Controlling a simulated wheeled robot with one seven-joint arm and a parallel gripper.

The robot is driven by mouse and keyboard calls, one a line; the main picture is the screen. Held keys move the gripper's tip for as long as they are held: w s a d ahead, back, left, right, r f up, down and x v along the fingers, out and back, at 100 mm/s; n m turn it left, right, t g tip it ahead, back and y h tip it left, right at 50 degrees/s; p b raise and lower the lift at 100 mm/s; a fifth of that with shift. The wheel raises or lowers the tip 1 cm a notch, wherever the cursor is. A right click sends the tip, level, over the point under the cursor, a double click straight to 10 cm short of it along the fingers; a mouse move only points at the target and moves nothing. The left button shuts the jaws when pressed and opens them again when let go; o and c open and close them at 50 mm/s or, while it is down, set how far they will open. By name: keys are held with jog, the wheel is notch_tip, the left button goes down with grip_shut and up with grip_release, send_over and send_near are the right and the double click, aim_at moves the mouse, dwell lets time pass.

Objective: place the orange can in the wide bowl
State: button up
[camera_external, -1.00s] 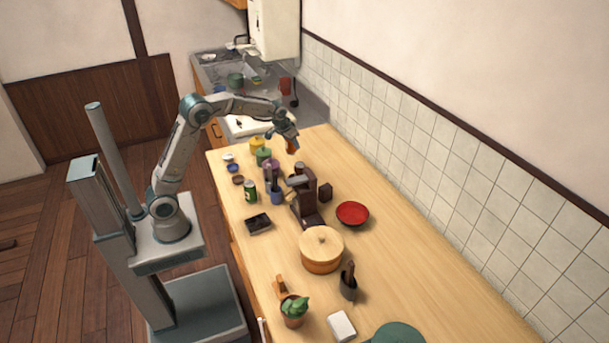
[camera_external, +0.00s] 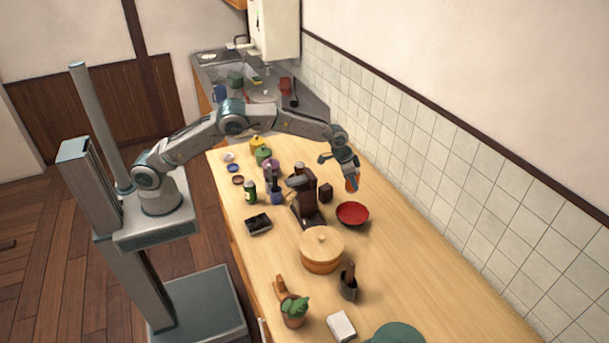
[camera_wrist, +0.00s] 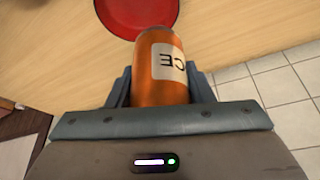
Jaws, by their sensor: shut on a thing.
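My gripper (camera_external: 349,180) is shut on the orange can (camera_external: 352,184) and holds it above the table, just behind the wide red bowl (camera_external: 352,214). In the wrist view the orange can (camera_wrist: 158,75) stands between the two fingers (camera_wrist: 160,90), with a pale label bearing dark letters. The red bowl (camera_wrist: 140,12) shows past the can's far end, partly cut off by the top edge of the picture. The bowl looks empty in the external view.
A lidded pot (camera_external: 321,255) is nearer the camera. The tiled wall (camera_external: 430,170) runs along the right. Bare table (camera_external: 420,255) lies right of the bowl.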

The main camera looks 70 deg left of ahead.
jog(key=d, duration=0.3)
jog(key=b, duration=0.2)
send_over(353, 218)
jog(key=shift+m, duration=0.4)
jog(key=shift+s+f, duration=0.1)
jog(key=shift+f, duration=5.4)
jog(key=o, duration=1)
jog(key=shift+a+r+p, duration=0.1)
jog(key=shift+r+p, duration=0.65)
jog(key=shift+r, duration=2.75)
jog(key=shift+r, duration=0.1)
